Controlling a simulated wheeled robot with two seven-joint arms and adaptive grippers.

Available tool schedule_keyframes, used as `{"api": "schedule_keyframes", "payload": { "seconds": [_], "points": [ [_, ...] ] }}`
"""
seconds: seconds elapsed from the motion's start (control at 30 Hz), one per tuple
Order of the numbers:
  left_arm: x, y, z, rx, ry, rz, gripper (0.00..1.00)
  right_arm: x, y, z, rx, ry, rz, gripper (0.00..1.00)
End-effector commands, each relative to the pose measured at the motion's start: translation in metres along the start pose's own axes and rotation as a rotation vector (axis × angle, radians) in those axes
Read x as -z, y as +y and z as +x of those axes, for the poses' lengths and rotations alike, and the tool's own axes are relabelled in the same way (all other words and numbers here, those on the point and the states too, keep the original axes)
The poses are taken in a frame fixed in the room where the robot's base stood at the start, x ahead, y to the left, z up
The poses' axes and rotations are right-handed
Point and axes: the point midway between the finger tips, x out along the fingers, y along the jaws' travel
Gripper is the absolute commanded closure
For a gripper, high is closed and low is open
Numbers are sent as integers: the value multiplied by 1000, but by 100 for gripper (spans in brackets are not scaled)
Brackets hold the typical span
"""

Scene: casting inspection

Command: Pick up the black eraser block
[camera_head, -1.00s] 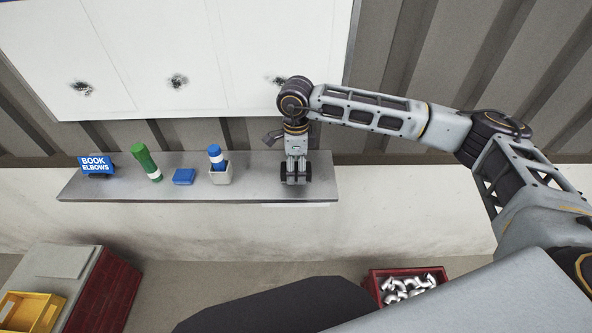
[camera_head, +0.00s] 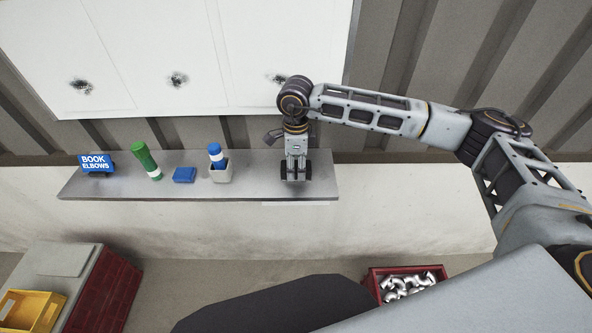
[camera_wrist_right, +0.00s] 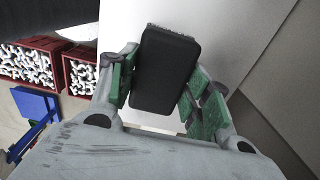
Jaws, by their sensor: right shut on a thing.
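The black eraser block (camera_wrist_right: 165,70) stands out in the right wrist view, between the green-padded fingers of my right gripper (camera_wrist_right: 160,88). The gripper is shut on it, with a pad at each side. In the head view my right gripper (camera_head: 296,170) points down at the right part of the grey shelf (camera_head: 255,188). There the block is mostly hidden behind the fingers, with only dark parts showing beside them. I cannot tell whether it touches the shelf. My left gripper is in neither view.
A whiteboard (camera_head: 140,50) hangs behind. A red crate (camera_head: 372,283) of metal elbows sits below.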

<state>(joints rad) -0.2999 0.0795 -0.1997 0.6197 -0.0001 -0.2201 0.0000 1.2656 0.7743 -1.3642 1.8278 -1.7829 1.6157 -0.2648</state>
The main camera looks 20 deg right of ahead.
Motion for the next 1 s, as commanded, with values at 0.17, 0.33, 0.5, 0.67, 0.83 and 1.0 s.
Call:
{"api": "schedule_keyframes", "payload": {
  "seconds": [0.17, 0.33, 0.5, 0.67, 0.83, 1.0],
  "points": [
    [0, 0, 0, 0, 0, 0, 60, 0, 0, 0, 1, 0, 0, 79],
    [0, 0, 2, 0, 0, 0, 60, 0, 0, -6, 1, -2, 0, 79],
    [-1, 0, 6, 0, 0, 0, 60, 0, -1, -21, 3, -2, 0, 79],
    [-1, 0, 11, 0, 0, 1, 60, -1, -1, -43, 4, -2, 0, 79],
    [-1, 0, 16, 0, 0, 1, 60, -1, -1, -68, 3, -2, 0, 79],
    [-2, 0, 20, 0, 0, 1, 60, 0, -1, -88, 2, -1, 1, 79]
  ]
}}
